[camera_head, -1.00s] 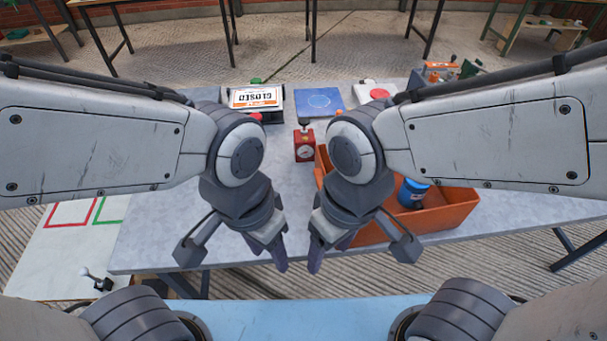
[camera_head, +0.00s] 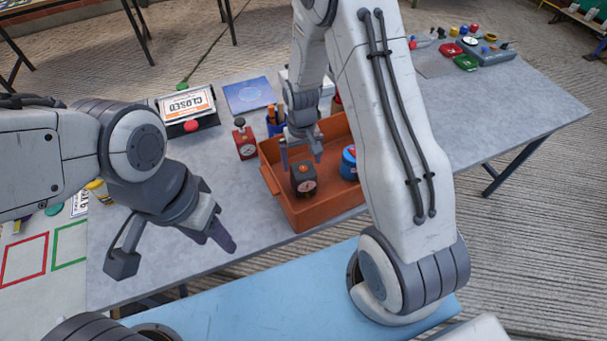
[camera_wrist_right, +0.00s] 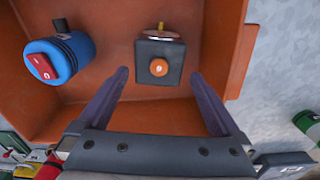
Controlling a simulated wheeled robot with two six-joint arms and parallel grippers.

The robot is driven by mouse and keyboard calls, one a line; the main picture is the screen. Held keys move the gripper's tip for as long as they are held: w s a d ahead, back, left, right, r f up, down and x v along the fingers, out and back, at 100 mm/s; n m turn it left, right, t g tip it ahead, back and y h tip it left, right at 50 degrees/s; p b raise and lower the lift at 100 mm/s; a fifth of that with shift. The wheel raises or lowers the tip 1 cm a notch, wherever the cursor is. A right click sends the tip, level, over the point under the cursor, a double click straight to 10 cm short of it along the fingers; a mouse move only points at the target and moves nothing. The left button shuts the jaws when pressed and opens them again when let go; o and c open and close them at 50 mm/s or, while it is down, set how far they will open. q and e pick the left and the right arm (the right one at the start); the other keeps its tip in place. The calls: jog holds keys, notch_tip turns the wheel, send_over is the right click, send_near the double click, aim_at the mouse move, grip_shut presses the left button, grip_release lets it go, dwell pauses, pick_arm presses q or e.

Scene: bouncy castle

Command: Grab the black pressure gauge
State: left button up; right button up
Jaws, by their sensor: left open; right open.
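The black pressure gauge (camera_head: 303,179) is a dark box with a round dial, standing in the orange crate (camera_head: 318,214). In the right wrist view the gauge (camera_wrist_right: 161,62) shows from above with an orange knob on top. My right gripper (camera_head: 302,158) is over the crate, just behind and above the gauge. In the right wrist view my right gripper (camera_wrist_right: 160,82) is open, and the gauge lies ahead of and between the fingers' lines, with no visible contact. My left gripper (camera_head: 222,225) is open and empty over the table's front left.
A blue cylinder (camera_head: 349,162) with a red switch stands in the crate beside the gauge. A red gauge box (camera_head: 244,141) stands outside, left of the crate.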

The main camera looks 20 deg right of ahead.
aim_at(302, 166)
notch_tip(302, 166, down, 5)
jog(key=shift+s+r+p, duration=0.1)
jog(key=shift+p, duration=0.3)
jog(key=f+p, duration=0.1)
jog(key=f, duration=0.3)
jog(key=shift+s+d+p, duration=0.1)
jog(key=shift+s+p, duration=0.3)
jog(key=shift+f, duration=0.65)
jog(key=shift+c, duration=0.3)
jog(key=shift+w, duration=0.1)
grip_shut()
